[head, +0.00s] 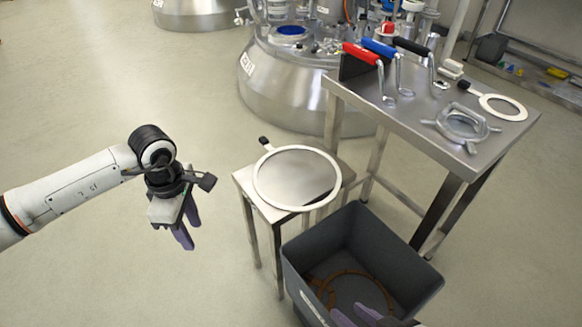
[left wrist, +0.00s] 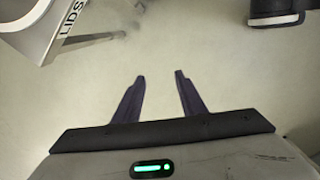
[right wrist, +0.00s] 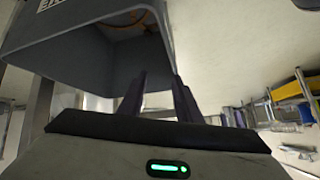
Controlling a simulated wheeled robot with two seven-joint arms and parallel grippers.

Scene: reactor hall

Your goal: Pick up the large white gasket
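The large white gasket (head: 257,181) is a flat white ring with a black tab. It lies on a small metal stand (head: 243,181) in the middle of the head view, its rim reaching past the stand's edge. My left gripper (head: 188,227) is open and empty, left of the stand and apart from the gasket; its fingers also show in the left wrist view (left wrist: 160,77). My right gripper (head: 354,313) is at the bottom edge of the head view, by the grey bin. Its spread, empty fingers show in the right wrist view (right wrist: 159,78).
A grey bin (head: 392,264) holding brown rings (head: 323,285) stands in front of the stand. A metal table (head: 420,118) at right carries red-, blue- and black-handled tools, a metal clamp (head: 461,125) and a smaller white ring (head: 484,102). A steel vessel (head: 283,93) stands behind. Floor at left is clear.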

